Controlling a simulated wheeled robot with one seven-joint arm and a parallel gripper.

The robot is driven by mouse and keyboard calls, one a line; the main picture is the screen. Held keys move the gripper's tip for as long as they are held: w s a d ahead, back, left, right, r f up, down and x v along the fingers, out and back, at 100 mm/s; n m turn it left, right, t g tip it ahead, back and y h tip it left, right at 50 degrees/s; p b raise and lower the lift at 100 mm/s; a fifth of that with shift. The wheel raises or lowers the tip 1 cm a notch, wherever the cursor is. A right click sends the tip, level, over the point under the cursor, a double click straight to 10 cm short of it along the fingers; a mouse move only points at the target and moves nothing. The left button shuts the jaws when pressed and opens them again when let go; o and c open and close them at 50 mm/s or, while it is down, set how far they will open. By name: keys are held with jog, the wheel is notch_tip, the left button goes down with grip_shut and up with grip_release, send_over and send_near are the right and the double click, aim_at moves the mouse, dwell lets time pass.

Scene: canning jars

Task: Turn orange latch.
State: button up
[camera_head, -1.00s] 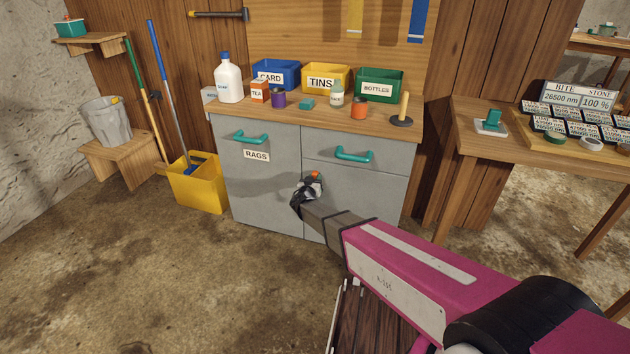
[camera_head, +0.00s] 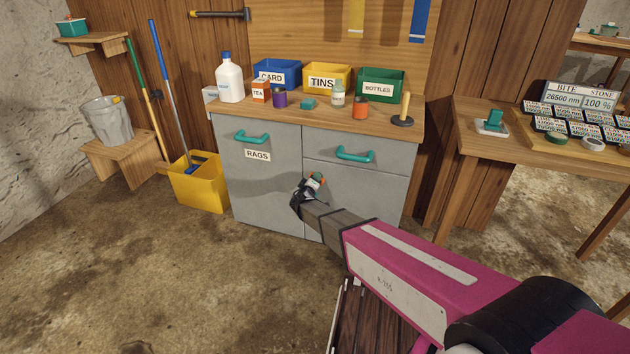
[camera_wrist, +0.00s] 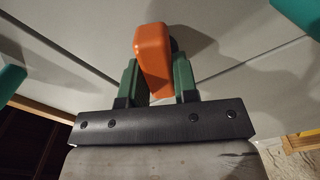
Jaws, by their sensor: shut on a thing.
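The orange latch (camera_wrist: 153,55) is on the front of the grey cabinet (camera_head: 262,190), near the seam between its two lower doors. In the wrist view it stands between the green fingers of my gripper (camera_wrist: 158,80), which are shut on it. The latch looks slightly tilted there. In the head view my gripper (camera_head: 316,184) is at the cabinet front, and only a small bit of orange shows at it. My gripper hides most of the latch there.
Teal handles sit on the left door (camera_head: 251,138) and on the right drawer (camera_head: 355,155), above my gripper. A yellow mop bucket (camera_head: 200,187) stands left of the cabinet. A wooden table (camera_head: 510,143) stands to the right. The floor in front is clear.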

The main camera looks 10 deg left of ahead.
jog(key=n, duration=0.5)
jog(key=shift+a+f+n, duration=0.1)
jog(key=shift+f+n, duration=0.05)
jog(key=shift+n, duration=0.15)
dwell(0.4)
jog(key=o, duration=0.9)
jog(key=s, duration=1)
jog(key=shift+s+a, duration=0.4)
